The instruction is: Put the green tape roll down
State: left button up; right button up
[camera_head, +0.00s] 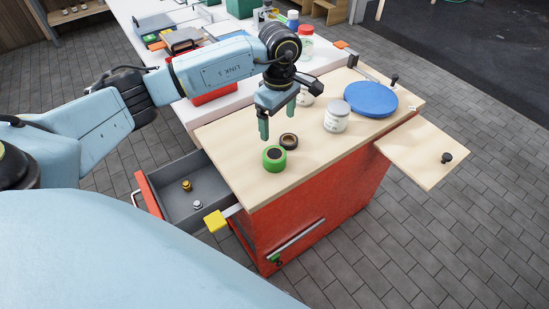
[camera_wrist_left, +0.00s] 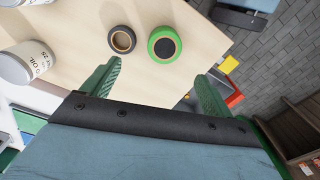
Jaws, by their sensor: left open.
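The green tape roll (camera_head: 274,158) lies flat on the wooden bench top (camera_head: 310,150), near its front-left edge. It also shows in the left wrist view (camera_wrist_left: 164,45), with a dark centre. A smaller dark brown tape roll (camera_head: 289,141) lies right beside it, and it shows in the wrist view (camera_wrist_left: 122,40) too. My left gripper (camera_head: 279,124) is open and empty above the bench, just behind the rolls. In the wrist view its two green fingers (camera_wrist_left: 155,90) are spread wide with nothing between them. My right gripper is not in view.
A white labelled jar (camera_head: 336,115) and a blue round disc (camera_head: 371,99) stand to the right on the bench. An open grey drawer (camera_head: 185,182) with small metal parts juts out at the left. A yellow-handled item (camera_head: 215,221) sticks out at the front-left corner.

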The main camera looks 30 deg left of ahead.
aim_at(276, 154)
pick_arm(q)
notch_tip(276, 154, down, 8)
jog(key=shift+s+r+b, duration=0.1)
jog(key=shift+r+b, duration=0.1)
jog(key=shift+b, duration=0.1)
jog(key=shift+s+f, duration=0.2)
jog(key=shift+f, duration=1.1)
jog(key=shift+s+f, duration=0.2)
jog(key=shift+f, duration=1.1)
